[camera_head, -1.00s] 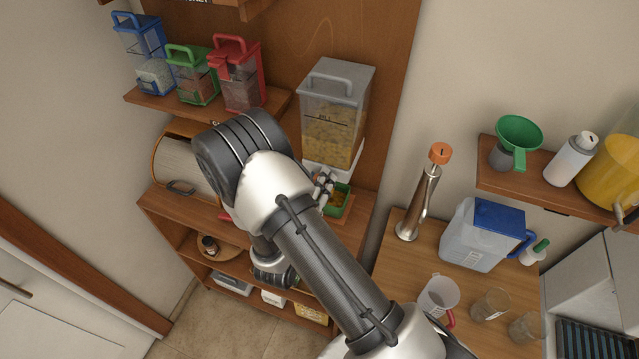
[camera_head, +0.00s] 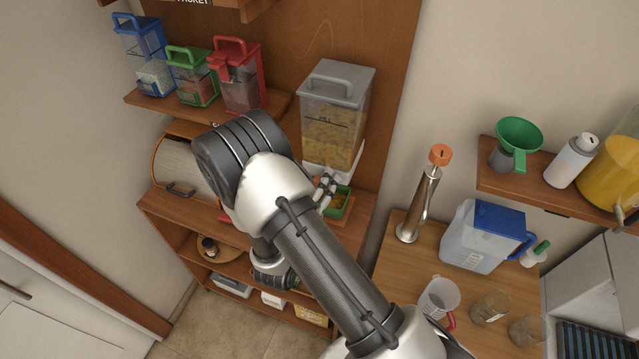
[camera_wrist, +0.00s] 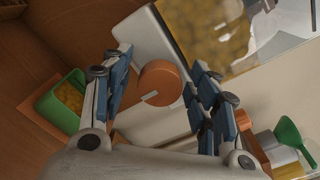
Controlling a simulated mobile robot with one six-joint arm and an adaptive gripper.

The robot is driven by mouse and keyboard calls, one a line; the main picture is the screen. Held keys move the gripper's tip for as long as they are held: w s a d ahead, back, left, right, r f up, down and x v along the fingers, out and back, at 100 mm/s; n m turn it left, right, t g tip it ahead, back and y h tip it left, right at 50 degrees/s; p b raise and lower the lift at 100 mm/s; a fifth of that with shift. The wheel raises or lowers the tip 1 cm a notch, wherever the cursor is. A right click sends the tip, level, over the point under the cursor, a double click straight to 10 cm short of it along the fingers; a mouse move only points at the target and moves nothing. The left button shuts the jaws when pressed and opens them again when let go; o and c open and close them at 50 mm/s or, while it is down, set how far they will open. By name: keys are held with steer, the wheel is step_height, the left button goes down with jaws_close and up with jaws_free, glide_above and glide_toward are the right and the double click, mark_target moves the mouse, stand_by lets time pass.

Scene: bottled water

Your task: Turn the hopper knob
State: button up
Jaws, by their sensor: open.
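The hopper (camera_head: 333,110) is a clear, grey-lidded box partly full of yellow-brown pieces, mounted on the wooden back panel. Its round orange knob (camera_wrist: 160,83), with a pale bar mark on its face, sits on the white base in the wrist view. My gripper (camera_wrist: 161,66) is open, with one blue-padded finger on each side of the knob and visible gaps between. In the head view my gripper (camera_head: 326,190) is at the hopper's base, partly hidden by my arm. Whether any finger touches the knob cannot be told.
A green tray (camera_head: 346,203) holding yellow pieces sits below the hopper; it also shows in the wrist view (camera_wrist: 50,110). Blue, green and red containers (camera_head: 236,80) stand on the upper left shelf. A steel bottle with an orange top (camera_head: 421,205) stands on the right counter.

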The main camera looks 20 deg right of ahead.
steer(key=v, duration=1.2)
steer(key=shift+d+r, duration=0.1)
steer(key=s+d+r+m+g+h+b, duration=0.2)
steer(key=s+d+r+m+g, duration=0.2)
steer(key=d+m+g, duration=0.3)
steer(key=s+d+r+m+g+h+b, duration=0.2)
steer(key=s+d+r+m+g, duration=0.25)
steer(key=m, duration=0.45)
steer(key=s+d+m+g+y+b, duration=0.25)
steer(key=s+m+g+y, duration=0.3)
steer(key=s+m, duration=0.4)
steer(key=a+r+m+t+y+b, duration=0.3)
steer(key=a+m+t+y, duration=0.4)
steer(key=m, duration=0.5)
steer(key=shift+s+a+y+b, duration=0.2)
steer(key=shift+s+y+b, duration=0.15)
steer(key=shift+y, duration=0.7)
